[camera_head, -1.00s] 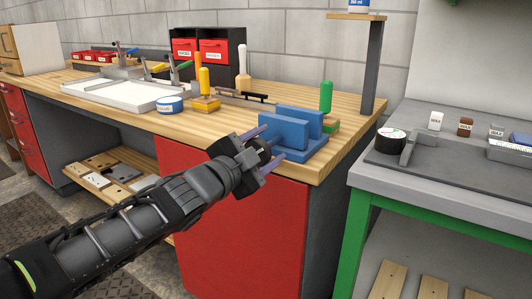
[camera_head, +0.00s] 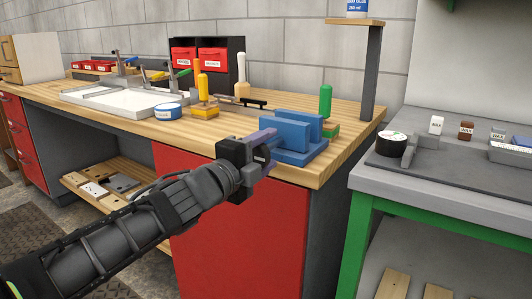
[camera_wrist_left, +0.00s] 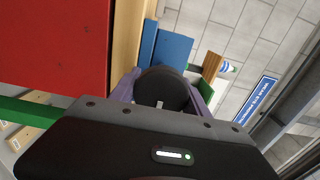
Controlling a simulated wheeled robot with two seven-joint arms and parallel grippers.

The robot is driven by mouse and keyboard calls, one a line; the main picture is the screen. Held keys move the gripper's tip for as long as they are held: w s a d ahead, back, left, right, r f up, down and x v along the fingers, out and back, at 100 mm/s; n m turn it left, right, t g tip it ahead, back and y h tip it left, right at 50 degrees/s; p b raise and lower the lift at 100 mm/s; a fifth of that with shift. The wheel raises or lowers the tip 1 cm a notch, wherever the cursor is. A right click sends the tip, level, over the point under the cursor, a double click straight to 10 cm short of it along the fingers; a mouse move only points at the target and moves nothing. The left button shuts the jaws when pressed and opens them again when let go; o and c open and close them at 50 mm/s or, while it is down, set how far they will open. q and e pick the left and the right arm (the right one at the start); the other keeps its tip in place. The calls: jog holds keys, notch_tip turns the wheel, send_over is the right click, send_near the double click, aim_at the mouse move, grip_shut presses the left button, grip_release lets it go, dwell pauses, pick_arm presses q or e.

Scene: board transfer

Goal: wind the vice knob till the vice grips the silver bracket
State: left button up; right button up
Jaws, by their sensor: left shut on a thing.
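The blue vice (camera_head: 288,133) stands at the front right corner of the wooden bench, its two upright jaws a little apart. Its round black knob (camera_wrist_left: 162,88) shows in the left wrist view, between the purple fingers of my left gripper (camera_head: 262,152). The gripper is shut on the knob at the vice's front side. The gripper mostly hides the knob in the head view. I cannot make out the silver bracket between the jaws; the front jaw hides most of the gap. My right gripper is not in view.
A green-handled tool (camera_head: 325,102) stands just behind the vice, and a grey post (camera_head: 372,68) rises at the bench's right end. A yellow-handled tool (camera_head: 203,88), blue tape roll (camera_head: 168,112) and white tray (camera_head: 122,101) lie left. A grey table (camera_head: 450,188) stands right.

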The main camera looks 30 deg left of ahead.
aim_at(256, 158)
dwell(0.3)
pick_arm(q)
jog(key=o, duration=1.3)
jog(key=s+p, duration=0.5)
jog(key=s, duration=0.2)
jog(key=shift+s+r, duration=0.15)
jog(key=shift+r, duration=0.05)
jog(key=shift+s+d+f, duration=0.1)
jog(key=shift+s, duration=0.1)
jog(key=shift+f, duration=0.15)
